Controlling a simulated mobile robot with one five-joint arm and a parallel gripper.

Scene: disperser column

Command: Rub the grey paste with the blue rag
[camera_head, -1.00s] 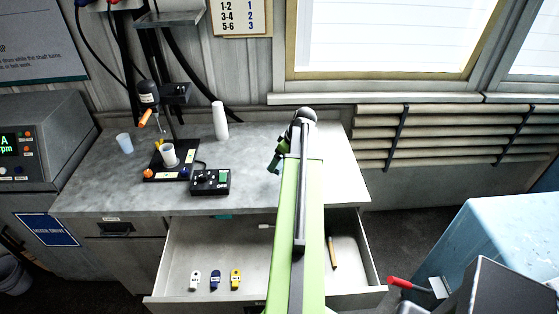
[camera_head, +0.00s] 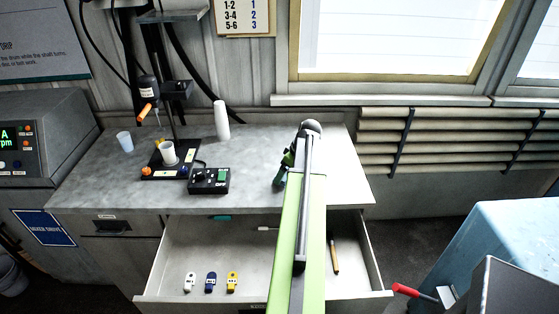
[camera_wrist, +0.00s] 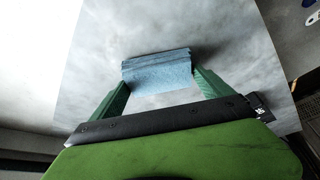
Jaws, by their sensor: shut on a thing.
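The blue rag (camera_wrist: 157,72) is a folded light-blue cloth, seen in the wrist view between the two green fingers of my gripper (camera_wrist: 160,84). The gripper is shut on it, over the grey worktop. I cannot tell whether the rag touches the surface. In the head view my gripper (camera_head: 283,168) is over the right part of the worktop (camera_head: 250,150), partly behind my arm, and the rag is hidden there. I cannot make out the grey paste against the mottled grey top in either view.
An open drawer (camera_head: 190,250) below the worktop holds several small items. On the worktop stand a stirrer with a white cup (camera_head: 168,153), a black control box (camera_head: 209,180), a white cylinder (camera_head: 221,120) and a clear cup (camera_head: 125,141). A blue-topped table (camera_head: 510,225) stands at right.

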